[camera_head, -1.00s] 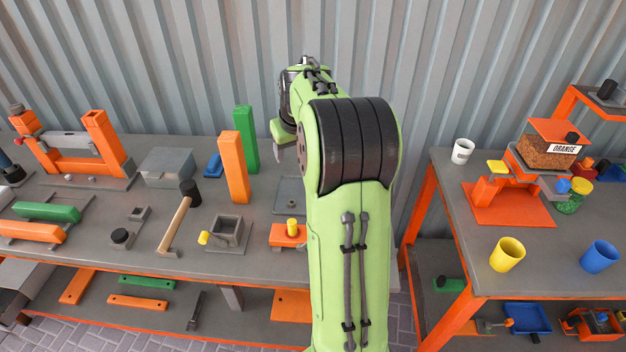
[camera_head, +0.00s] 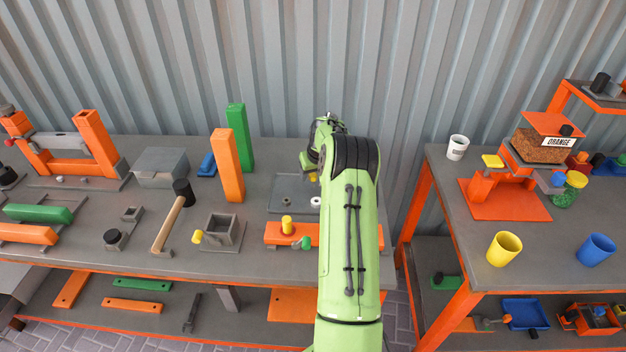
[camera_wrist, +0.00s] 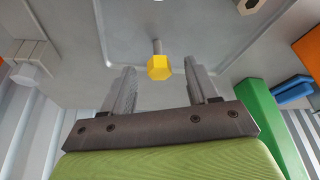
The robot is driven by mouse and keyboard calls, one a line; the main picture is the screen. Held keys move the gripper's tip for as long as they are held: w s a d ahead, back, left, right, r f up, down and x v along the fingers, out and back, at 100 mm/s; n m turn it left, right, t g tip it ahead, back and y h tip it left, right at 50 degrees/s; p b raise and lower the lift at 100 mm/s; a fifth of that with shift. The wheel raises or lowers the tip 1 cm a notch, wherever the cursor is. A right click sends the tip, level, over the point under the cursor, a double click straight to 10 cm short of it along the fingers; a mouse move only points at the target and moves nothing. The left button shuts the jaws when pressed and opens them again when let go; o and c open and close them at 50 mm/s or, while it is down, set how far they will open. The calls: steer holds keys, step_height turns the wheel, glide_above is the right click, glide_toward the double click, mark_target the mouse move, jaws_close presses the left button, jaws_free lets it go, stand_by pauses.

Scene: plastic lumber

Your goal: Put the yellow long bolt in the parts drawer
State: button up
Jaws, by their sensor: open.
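The yellow bolt (camera_wrist: 158,67) shows its six-sided yellow head and grey shank in the wrist view, on the grey tray (camera_wrist: 100,22). My gripper (camera_wrist: 160,78) is open and empty, with the bolt head in line with the gap between its fingers. In the head view a small patch of the yellow bolt (camera_head: 313,178) shows under my gripper (camera_head: 310,168), at the tray (camera_head: 283,192); my arm hides part of the tray. I cannot tell which thing is the parts drawer.
A green post (camera_head: 238,138) and an orange post (camera_head: 228,165) stand upright left of the tray. An orange block (camera_head: 275,236) with a yellow peg lies in front. A grey lidded box (camera_head: 160,167), hammer (camera_head: 170,222) and open grey box (camera_head: 222,230) are further left.

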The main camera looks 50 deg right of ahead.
steer(key=shift+x, duration=1)
steer(key=shift+r, duration=0.15)
jaws_close()
